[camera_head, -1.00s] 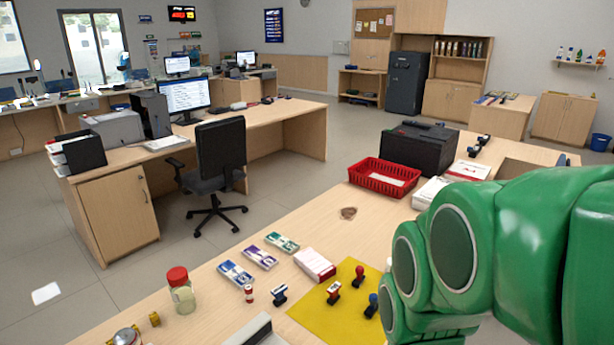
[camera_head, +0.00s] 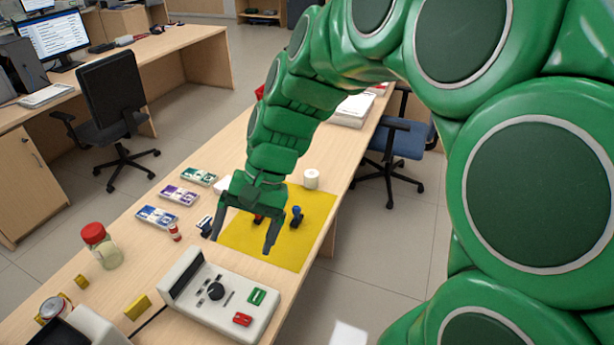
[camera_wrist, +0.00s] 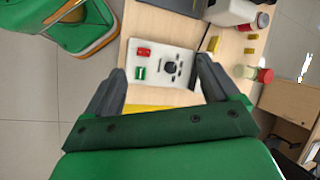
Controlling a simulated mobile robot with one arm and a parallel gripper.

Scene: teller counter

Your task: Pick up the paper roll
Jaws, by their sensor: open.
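The paper roll (camera_head: 311,179) is a small white upright cylinder in the head view. It stands at the far edge of the yellow mat (camera_head: 290,250), near the counter's right edge. My gripper (camera_head: 242,246) is open and empty above the near left part of the mat, nearer to the camera than the roll and left of it. In the wrist view my gripper (camera_wrist: 160,85) has its fingers spread, with nothing between them. The roll does not show in the wrist view.
A white device with a dial (camera_head: 220,297) lies nearer. Banknote bundles (camera_head: 178,195) and a jar (camera_head: 101,246) are at left.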

